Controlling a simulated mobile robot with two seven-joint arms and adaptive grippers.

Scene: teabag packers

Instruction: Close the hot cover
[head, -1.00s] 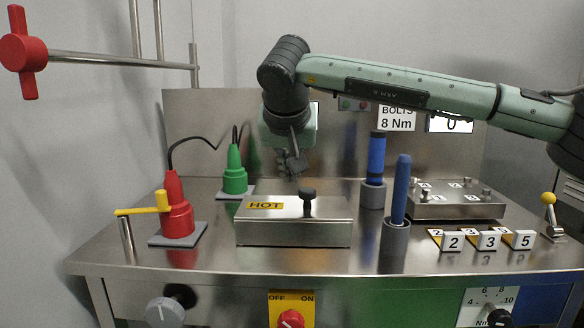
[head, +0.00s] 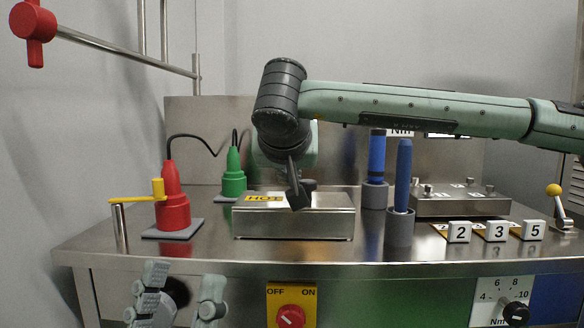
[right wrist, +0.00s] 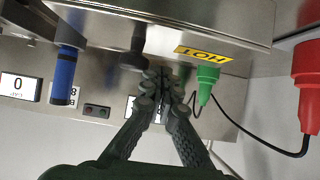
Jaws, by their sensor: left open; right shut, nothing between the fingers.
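The hot cover (head: 270,220) is a low steel box-shaped lid with a yellow HOT label (head: 264,198) and a dark knob on top. It lies flat on the steel bench; I see no raised edge. My right gripper (head: 299,198) is shut and empty, pointing down at the cover's top by the knob, which it partly hides. I cannot tell whether they touch. In the right wrist view the shut fingers (right wrist: 165,82) are beside the cover (right wrist: 180,25), with its HOT label to their right. My left gripper (head: 180,298) is open and empty, low in front of the bench.
Red (head: 173,205) and green (head: 233,178) plugs stand left of the cover. Blue-handled tools (head: 402,175) in grey holders, a steel plate block (head: 460,204) and number tiles (head: 495,232) stand right. A red switch (head: 290,316) is on the bench front.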

